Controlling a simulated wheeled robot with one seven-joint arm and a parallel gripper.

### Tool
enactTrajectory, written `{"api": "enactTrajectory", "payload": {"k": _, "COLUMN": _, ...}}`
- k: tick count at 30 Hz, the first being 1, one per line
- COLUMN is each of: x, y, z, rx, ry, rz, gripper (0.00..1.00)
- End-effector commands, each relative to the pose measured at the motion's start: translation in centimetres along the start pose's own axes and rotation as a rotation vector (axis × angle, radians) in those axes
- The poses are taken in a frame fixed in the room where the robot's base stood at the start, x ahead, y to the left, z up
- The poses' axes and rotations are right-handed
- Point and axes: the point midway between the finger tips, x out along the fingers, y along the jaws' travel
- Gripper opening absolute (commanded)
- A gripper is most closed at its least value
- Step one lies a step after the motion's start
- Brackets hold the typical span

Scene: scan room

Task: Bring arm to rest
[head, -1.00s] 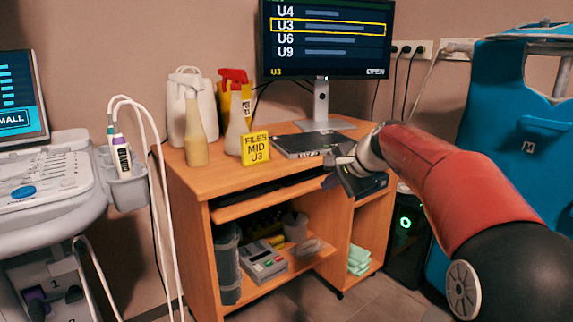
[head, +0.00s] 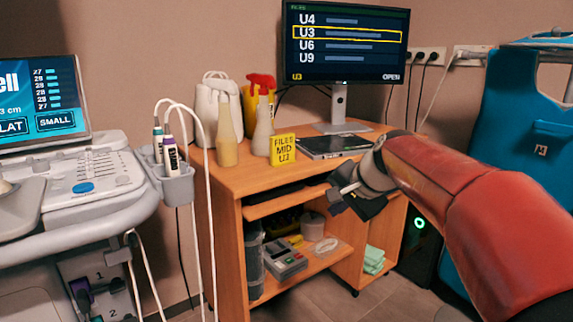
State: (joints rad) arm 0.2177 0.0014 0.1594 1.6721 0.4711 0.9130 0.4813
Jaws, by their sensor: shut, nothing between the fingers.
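My gripper (head: 343,203) is at the end of my red arm, in front of the right part of the wooden desk (head: 225,182). It is small and dark in the head view, and it is shut with nothing in it. It hangs near the desk's front edge, apart from the items on the desktop as far as I can see. My arm comes in from the lower right and hides part of the desk's right side.
Floor (head: 320,300) shows below the desk.

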Motion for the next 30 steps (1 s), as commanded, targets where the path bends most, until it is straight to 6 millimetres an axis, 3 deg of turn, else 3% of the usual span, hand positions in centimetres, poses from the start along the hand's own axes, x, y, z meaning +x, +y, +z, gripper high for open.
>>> {"api": "enactTrajectory", "payload": {"k": 5, "x": -3.1, "y": 2.8, "z": 3.9, "rx": -0.152, "ry": 0.023, "rz": 0.078, "gripper": 0.00}}
{"api": "enactTrajectory", "payload": {"k": 8, "x": -5.2, "y": 5.5, "z": 6.8, "rx": -0.270, "ry": 0.035, "rz": 0.137, "gripper": 0.00}}
{"api": "enactTrajectory", "payload": {"k": 13, "x": -8.7, "y": 12.5, "z": 12.5, "rx": -0.520, "ry": 0.042, "rz": 0.255, "gripper": 0.00}}
{"api": "enactTrajectory", "payload": {"k": 19, "x": -10.3, "y": 19.2, "z": 16.8, "rx": -0.731, "ry": 0.022, "rz": 0.342, "gripper": 0.00}}
{"api": "enactTrajectory", "payload": {"k": 24, "x": -10.4, "y": 21.5, "z": 18.1, "rx": -0.800, "ry": 0.012, "rz": 0.369, "gripper": 0.00}}
{"api": "enactTrajectory", "payload": {"k": 30, "x": -10.4, "y": 21.6, "z": 18.1, "rx": -0.801, "ry": 0.012, "rz": 0.369, "gripper": 0.00}}
